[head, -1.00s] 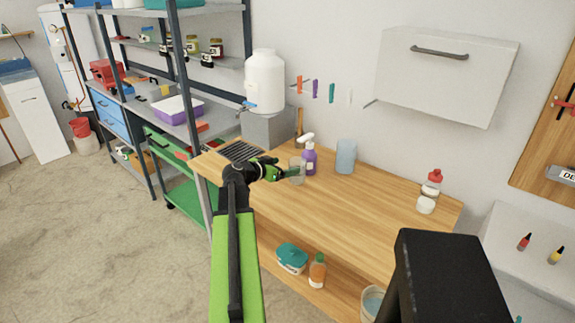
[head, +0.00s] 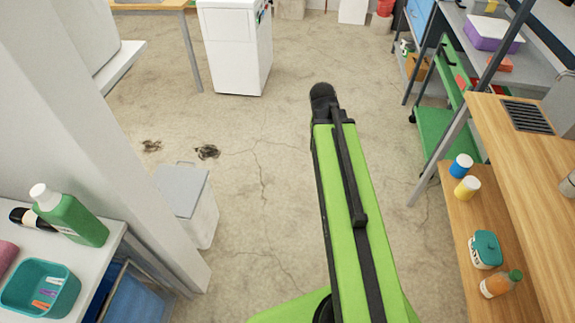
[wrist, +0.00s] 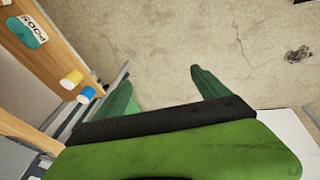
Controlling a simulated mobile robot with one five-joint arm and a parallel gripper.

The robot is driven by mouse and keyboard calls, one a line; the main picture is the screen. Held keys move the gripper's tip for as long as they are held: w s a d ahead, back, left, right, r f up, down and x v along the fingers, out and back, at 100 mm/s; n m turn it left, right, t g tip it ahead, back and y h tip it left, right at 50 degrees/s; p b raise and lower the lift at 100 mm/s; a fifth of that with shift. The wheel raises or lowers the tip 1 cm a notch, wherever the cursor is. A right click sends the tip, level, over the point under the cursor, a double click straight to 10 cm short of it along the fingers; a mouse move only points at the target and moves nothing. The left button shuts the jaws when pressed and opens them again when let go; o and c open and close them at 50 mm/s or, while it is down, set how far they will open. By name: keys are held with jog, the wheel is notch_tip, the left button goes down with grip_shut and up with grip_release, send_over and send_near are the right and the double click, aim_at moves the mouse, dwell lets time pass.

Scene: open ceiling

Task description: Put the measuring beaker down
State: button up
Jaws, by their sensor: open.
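The measuring beaker (head: 568,184), a clear greyish cup, appears to be the one cut off at the right edge of the head view. It stands on the wooden worktop (head: 520,172). My gripper (wrist: 160,82) shows in the wrist view with its two green fingers spread apart. Only bare concrete floor shows between them, and it holds nothing. In the head view my arm reaches out over the floor, well left of the worktop, and the fingers are hidden.
A grey-lidded bin (head: 190,205) stands left. The floor (head: 250,130) between is largely clear.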

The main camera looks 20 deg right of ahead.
jog(key=s+a+f+n+y, duration=0.1)
jog(key=a+n+y, duration=0.2)
jog(key=a, duration=2)
jog(key=n, duration=0.3)
jog(key=shift+s+a+n+g+y, duration=0.15)
jog(key=shift+a+n+g+y, duration=0.15)
jog(key=shift+a+g, duration=0.1)
